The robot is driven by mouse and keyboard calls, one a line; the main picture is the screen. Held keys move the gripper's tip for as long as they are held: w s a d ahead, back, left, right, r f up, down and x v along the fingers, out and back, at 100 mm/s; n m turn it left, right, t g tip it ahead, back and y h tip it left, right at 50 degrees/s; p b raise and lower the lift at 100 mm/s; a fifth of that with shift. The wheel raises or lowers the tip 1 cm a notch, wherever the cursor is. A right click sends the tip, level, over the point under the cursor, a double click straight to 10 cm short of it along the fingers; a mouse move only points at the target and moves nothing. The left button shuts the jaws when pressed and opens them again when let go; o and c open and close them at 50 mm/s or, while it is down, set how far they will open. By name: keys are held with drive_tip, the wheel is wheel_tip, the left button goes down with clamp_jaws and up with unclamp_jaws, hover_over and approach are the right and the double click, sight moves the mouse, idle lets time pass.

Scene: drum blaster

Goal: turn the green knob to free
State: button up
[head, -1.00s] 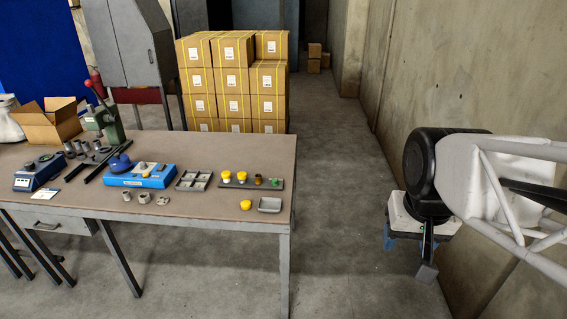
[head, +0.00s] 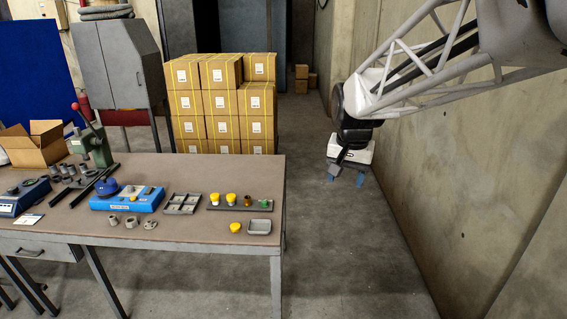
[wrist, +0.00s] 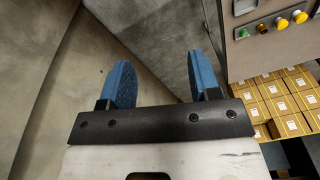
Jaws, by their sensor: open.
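The green knob (head: 265,203) is a small green piece at the right end of a dark strip (head: 229,207) near the table's right edge. It also shows small at the top right of the wrist view (wrist: 243,33). Its setting is too small to read. My gripper (head: 346,179) has a white body and blue fingers. It hangs in the air right of the table, well apart from the knob. In the wrist view my gripper (wrist: 161,82) is open, with nothing between its fingers.
The strip also carries two yellow pieces (head: 231,198) and a brown one (head: 248,200). A loose yellow piece (head: 235,228) and a grey tray (head: 259,227) lie in front. Stacked cartons (head: 222,105) stand behind the table (head: 190,235). A concrete wall (head: 470,190) rises on the right.

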drive_tip(key=w+a+f+m, duration=0.1)
drive_tip(key=w+a+f, duration=0.15)
drive_tip(key=w, duration=0.45)
drive_tip(key=w+a+f+m, duration=0.1)
drive_tip(key=w+a, duration=0.2)
drive_tip(key=w, duration=0.4)
drive_tip(key=m+g, duration=0.2)
drive_tip(key=m, duration=0.2)
hover_over(264, 201)
drive_tip(key=f, duration=2.6)
drive_tip(key=shift+d+f, duration=0.1)
drive_tip(key=shift+d, duration=0.1)
drive_tip(key=shift+w+a+f, duration=0.15)
drive_tip(key=shift+f, duration=0.1)
drive_tip(key=shift+f, duration=0.15)
drive_tip(key=shift+f, duration=3.75)
drive_tip(key=c, duration=0.9)
